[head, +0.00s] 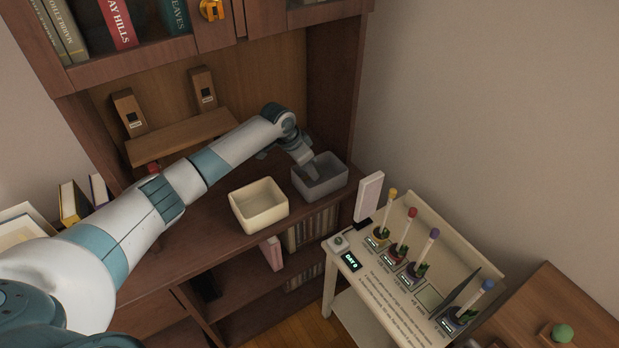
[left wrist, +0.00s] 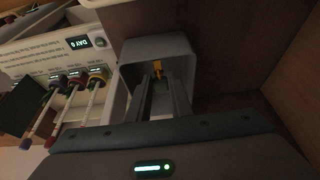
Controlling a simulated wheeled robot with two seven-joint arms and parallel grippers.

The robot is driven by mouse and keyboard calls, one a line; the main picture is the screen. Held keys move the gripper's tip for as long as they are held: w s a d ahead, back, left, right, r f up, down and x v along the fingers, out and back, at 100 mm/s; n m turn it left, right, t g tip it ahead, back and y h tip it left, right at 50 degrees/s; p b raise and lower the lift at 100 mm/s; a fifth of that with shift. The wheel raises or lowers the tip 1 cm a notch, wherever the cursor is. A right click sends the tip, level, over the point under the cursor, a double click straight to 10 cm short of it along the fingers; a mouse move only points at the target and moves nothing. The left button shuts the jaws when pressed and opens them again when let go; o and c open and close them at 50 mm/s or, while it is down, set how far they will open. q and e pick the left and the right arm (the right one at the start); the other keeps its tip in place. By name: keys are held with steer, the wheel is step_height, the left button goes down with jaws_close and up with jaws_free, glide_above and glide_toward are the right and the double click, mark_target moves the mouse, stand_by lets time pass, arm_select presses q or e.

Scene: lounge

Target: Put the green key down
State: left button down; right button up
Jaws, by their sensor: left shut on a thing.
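My left gripper (head: 309,166) points down into the grey bin (head: 333,188) on the wooden cabinet's ledge. In the left wrist view the gripper (left wrist: 159,88) is shut, with its fingers inside the grey bin (left wrist: 144,47). A small yellow-gold piece (left wrist: 157,68) shows at the fingertips, which I take for part of the held key. No green shows on it, and the fingers hide the rest. I cannot tell whether it touches the bin's floor. My right gripper is not in view.
A cream bin (head: 273,222) stands left of the grey one. A white stand (head: 384,301) with several small potted, colour-tipped sticks is close on the right. A gold key-like piece (head: 211,10) sits on the upper cabinet door. A green ball (head: 562,333) is at lower right.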

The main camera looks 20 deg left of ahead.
mark_target(309, 177)
arm_select(q)
step_height(309, 177, down, 3)
steer(key=shift+r+p, duration=0.1)
steer(key=shift+p, duration=0.55)
steer(key=shift+f, duration=0.5)
steer(key=shift+f, duration=0.15)
steer(key=c, duration=1.6)
jaws_free()
steer(key=shift+r, duration=0.25)
